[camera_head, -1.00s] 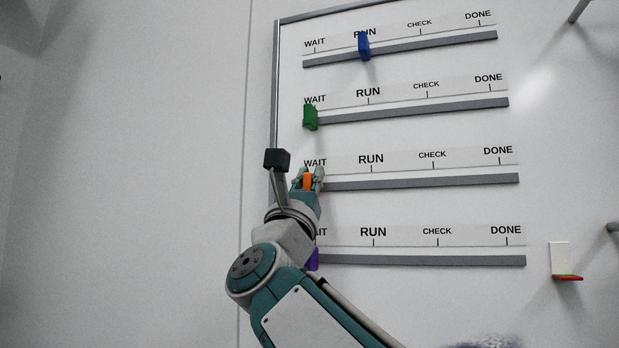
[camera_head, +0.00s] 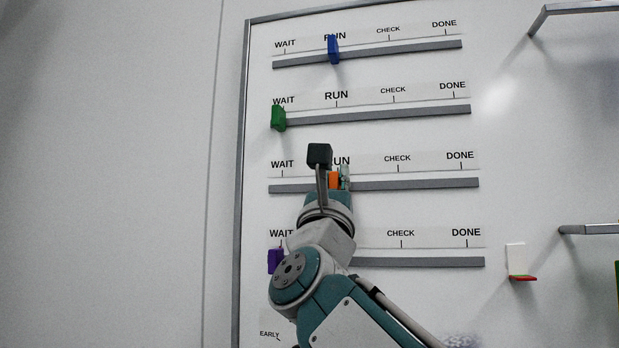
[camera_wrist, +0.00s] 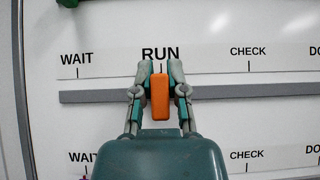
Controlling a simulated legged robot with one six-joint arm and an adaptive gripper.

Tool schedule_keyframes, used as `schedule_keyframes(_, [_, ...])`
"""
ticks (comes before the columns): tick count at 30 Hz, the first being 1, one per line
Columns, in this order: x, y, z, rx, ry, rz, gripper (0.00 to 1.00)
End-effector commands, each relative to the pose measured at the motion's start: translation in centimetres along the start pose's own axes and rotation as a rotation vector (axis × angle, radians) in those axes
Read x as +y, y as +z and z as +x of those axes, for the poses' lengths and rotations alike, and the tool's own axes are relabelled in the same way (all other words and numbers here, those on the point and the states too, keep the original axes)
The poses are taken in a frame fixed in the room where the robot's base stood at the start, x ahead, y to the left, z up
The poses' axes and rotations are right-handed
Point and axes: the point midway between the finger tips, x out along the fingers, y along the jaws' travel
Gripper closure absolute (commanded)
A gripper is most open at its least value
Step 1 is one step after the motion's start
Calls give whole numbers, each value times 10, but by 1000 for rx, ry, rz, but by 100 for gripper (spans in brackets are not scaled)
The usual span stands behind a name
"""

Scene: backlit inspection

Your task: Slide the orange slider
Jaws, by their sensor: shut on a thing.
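The orange slider (camera_wrist: 159,97) sits on its grey rail (camera_wrist: 245,91), just below the RUN mark in the wrist view. My gripper (camera_wrist: 160,80) is shut on it, with one finger on each side. In the head view the orange slider (camera_head: 334,180) shows partly behind my gripper (camera_head: 338,178), on the third rail (camera_head: 420,183) from the top. The wrist camera housing covers part of the RUN label there. CHECK and DONE lie along the free rail to the right.
The blue slider (camera_head: 334,49) is at RUN on the top rail. The green slider (camera_head: 278,118) is at WAIT on the second, and the purple slider (camera_head: 275,260) at WAIT on the lowest. A small white holder (camera_head: 516,259) and metal bars stand at the right.

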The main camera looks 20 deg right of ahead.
Motion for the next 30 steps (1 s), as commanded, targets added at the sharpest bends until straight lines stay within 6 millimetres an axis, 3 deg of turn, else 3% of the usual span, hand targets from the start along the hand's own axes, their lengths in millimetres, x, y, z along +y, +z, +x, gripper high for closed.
schedule_keyframes(1, [0, 0, 0, -1, 0, 0, 100])
schedule_keyframes(2, [0, 0, 0, 0, 0, 0, 73])
schedule_keyframes(3, [0, 0, 0, 0, 0, 0, 55])
schedule_keyframes(4, [0, 0, 0, 0, 0, 0, 46])
schedule_keyframes(17, [0, 0, -3, 0, 0, 0, 46])
schedule_keyframes(23, [1, 1, -29, 0, 3, 2, 46])
schedule_keyframes(30, [1, 0, -75, 0, 3, 3, 46])
